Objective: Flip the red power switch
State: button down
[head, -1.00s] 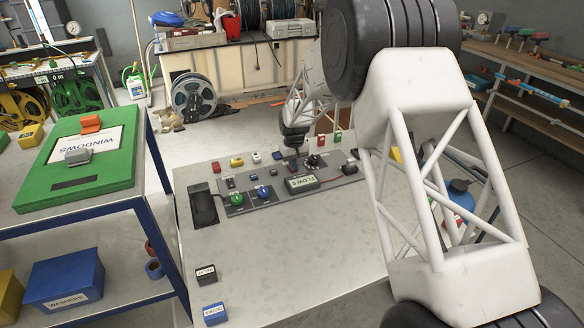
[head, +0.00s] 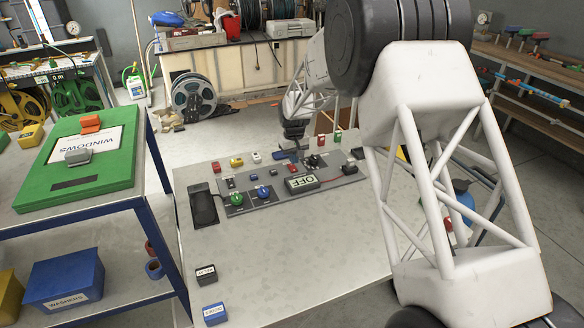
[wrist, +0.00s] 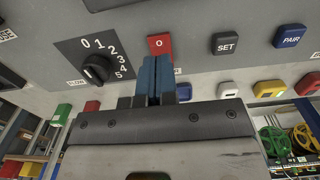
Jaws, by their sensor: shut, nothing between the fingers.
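The red power switch (wrist: 160,45), a red rocker marked O, is set in the grey panel in the wrist view. In the head view a small red piece (head: 293,168) shows on the panel just below my gripper (head: 291,153). In the wrist view the blue fingertips of my gripper (wrist: 155,66) are shut together with nothing between them. They overlap the lower edge of the red switch; I cannot tell whether they touch it. The panel display (head: 302,183) reads OFF, upside down in the head view.
A black rotary dial (wrist: 97,69), a SET button (wrist: 225,43) and a blue PAIR button (wrist: 289,36) flank the switch. A green knob (head: 237,199) and a blue knob (head: 263,191) stand on the panel. The front of the table (head: 290,245) is mostly clear.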

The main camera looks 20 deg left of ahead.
aim_at(295, 170)
jog(key=shift+r, duration=1.9)
jog(key=shift+d+r, duration=0.15)
jog(key=shift+d, duration=0.05)
jog(key=s+d+r+m, duration=0.1)
jog(key=s+d+r, duration=0.5)
jog(key=d, duration=0.5)
jog(key=s+d+r+m+t, duration=0.15)
jog(key=s+d+r, duration=0.25)
jog(key=d+r, duration=0.55)
jog(key=s+d+r+m, duration=0.2)
jog(key=s+d+r, duration=0.3)
jog(key=d, duration=0.7)
jog(key=s+d+r+m, duration=0.2)
jog(key=s+d+r, duration=0.1)
jog(key=s+d, duration=1.1)
jog(key=s+d+f+m, duration=0.1)
jog(key=s+d, duration=0.2)
jog(key=s, duration=0.6)
jog(key=s+d+f+m+t, duration=0.1)
jog(key=s+d, duration=0.3)
jog(key=s, duration=0.6)
jog(key=shift+f+m, duration=0.35)
jog(key=shift+f, duration=0.3)
